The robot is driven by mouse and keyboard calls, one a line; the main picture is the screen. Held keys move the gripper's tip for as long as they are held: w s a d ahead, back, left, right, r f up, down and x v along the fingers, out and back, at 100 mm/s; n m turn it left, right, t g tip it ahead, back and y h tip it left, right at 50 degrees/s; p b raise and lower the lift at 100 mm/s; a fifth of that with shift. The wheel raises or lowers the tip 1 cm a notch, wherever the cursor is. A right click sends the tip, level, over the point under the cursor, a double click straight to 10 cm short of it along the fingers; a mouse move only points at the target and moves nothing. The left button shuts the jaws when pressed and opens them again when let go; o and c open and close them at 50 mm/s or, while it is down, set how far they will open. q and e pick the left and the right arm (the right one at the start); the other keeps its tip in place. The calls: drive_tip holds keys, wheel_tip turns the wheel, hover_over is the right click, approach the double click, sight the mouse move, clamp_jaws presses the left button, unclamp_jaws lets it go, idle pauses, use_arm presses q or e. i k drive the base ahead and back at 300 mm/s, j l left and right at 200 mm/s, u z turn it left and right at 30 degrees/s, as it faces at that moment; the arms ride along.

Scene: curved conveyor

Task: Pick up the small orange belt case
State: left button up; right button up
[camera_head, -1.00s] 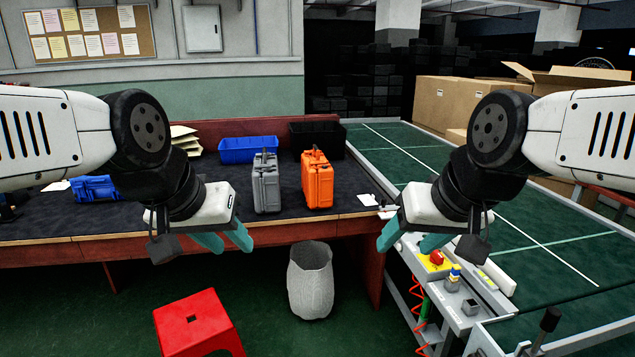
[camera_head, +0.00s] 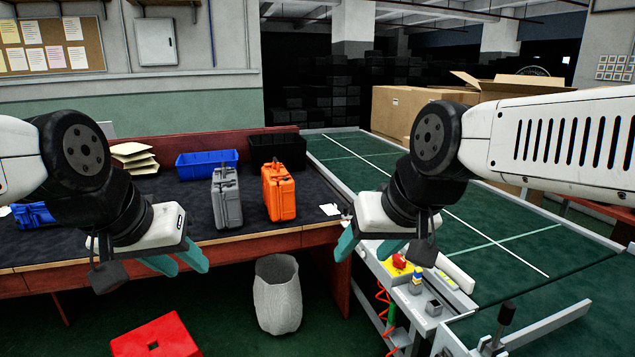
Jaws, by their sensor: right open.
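An orange case (camera_head: 279,192) with a handle on top stands upright on the dark table top, right of a grey case (camera_head: 227,200). I see no orange case on the visible part of the conveyor. My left gripper (camera_head: 182,264) hangs over the front edge of the table, left of and nearer than the grey case; its teal fingers look apart and empty. My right gripper (camera_head: 364,252) is open and empty, to the right of and nearer than the orange case, by the table's right end and the conveyor's control panel. Neither gripper touches a case.
A blue bin (camera_head: 207,163) and a black bin (camera_head: 278,149) stand behind the cases. A blue case (camera_head: 33,214) lies at the left. The green conveyor (camera_head: 470,225) runs along the right, with a control panel (camera_head: 412,279). A waste bin (camera_head: 277,297) and red stool (camera_head: 157,338) stand on the floor.

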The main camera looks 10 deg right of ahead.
sight(279, 187)
drive_tip(key=i+j+z, duration=0.1)
drive_tip(key=z, duration=0.75)
drive_tip(key=i+j+z, duration=0.25)
drive_tip(key=j+z, duration=0.3)
drive_tip(key=i+j+z, duration=0.1)
drive_tip(key=j+z, duration=0.15)
drive_tip(key=j, duration=0.2)
drive_tip(key=i+j, duration=0.1)
drive_tip(key=j, duration=0.4)
drive_tip(key=i+j+z, duration=0.1)
drive_tip(key=j, duration=0.4)
